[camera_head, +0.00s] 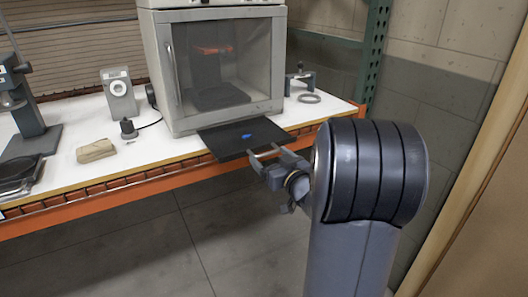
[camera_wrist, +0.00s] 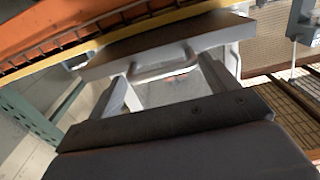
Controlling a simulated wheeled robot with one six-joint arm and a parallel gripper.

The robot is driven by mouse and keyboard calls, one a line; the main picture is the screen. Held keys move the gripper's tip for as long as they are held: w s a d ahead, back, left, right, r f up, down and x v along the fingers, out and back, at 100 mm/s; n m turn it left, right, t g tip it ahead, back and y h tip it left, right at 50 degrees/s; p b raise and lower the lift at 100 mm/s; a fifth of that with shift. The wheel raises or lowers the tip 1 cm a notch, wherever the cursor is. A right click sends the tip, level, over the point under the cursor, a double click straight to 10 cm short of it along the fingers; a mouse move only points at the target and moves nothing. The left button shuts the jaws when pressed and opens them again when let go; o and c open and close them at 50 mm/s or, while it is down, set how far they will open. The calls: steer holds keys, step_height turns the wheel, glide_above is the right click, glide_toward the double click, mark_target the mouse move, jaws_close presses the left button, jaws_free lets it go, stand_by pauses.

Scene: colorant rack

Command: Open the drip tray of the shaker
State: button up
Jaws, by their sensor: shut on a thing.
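The shaker (camera_head: 212,15) is a pale grey cabinet with a clear front door, standing on the bench. Its drip tray (camera_head: 220,145) is a flat black tray that sticks out from under the cabinet past the bench's front edge, with a small blue patch on it. My gripper (camera_head: 264,155) is at the tray's front edge, shut on its handle. In the wrist view the fingers of my gripper (camera_wrist: 170,78) are at the pale bar handle (camera_wrist: 165,72) on the tray's front (camera_wrist: 125,55). The exact finger contact is hard to make out.
The white bench (camera_head: 150,150) has an orange front beam. A tan block (camera_head: 96,151), a small dark device (camera_head: 129,129) and a pale meter (camera_head: 119,92) stand left of the shaker. The floor in front is clear.

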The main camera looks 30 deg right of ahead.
steer(key=shift+s+d, duration=0.1)
steer(key=shift+s, duration=0.75)
steer(key=o, duration=1.1)
steer(key=s, duration=1)
steer(key=shift+s+d+p, duration=0.2)
steer(key=shift+s+p, duration=0.15)
steer(key=shift+s, duration=0.05)
steer(key=shift+w, duration=0.1)
steer(key=w, duration=1.1)
steer(key=shift+w+a+b, duration=0.25)
steer(key=shift+b, duration=0.1)
steer(key=shift+s, duration=0.1)
